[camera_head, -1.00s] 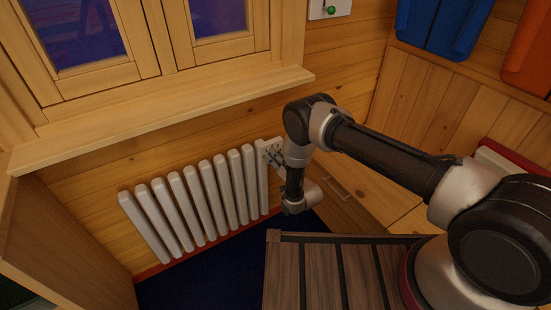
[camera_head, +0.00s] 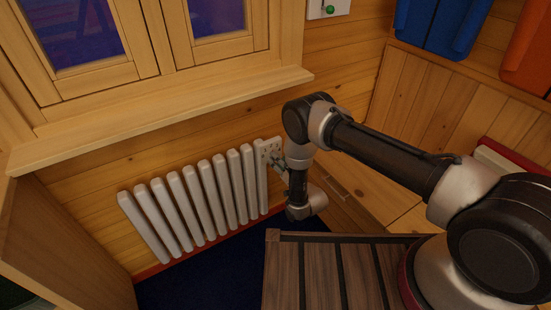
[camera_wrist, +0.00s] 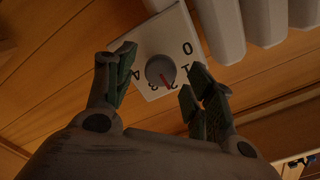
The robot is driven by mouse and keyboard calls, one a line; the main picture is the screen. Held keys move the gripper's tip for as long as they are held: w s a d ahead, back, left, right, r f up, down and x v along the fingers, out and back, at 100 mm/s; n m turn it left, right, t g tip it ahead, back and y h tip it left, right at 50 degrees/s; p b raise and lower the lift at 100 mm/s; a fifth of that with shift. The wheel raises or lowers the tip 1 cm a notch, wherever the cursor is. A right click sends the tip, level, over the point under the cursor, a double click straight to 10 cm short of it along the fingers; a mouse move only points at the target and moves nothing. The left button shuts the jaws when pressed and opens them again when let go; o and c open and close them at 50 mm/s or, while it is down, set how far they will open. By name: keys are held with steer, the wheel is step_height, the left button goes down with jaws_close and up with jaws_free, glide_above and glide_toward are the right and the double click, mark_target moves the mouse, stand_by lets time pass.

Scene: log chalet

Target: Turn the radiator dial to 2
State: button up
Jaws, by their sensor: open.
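In the wrist view the radiator dial (camera_wrist: 160,71) is a round grey knob with a red pointer mark. It sits on a white plate (camera_wrist: 165,45) marked 0 to 4. The red mark points down and slightly right, near the 2 on the side toward the 3; the exact reading is hard to tell. My gripper (camera_wrist: 160,67) is open, with one finger on each side of the dial and a gap to it. In the head view the plate (camera_head: 267,150) is at the radiator's right end, with my gripper (camera_head: 279,160) in front of it.
The white radiator (camera_head: 205,200) stands against the log wall under the windowsill (camera_head: 165,112). A wooden drawer unit (camera_head: 350,195) is right of my wrist. A slatted wooden surface (camera_head: 330,275) lies below, with dark blue floor (camera_head: 210,280) to its left.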

steer(key=v, duration=0.9)
steer(key=shift+w, duration=0.1)
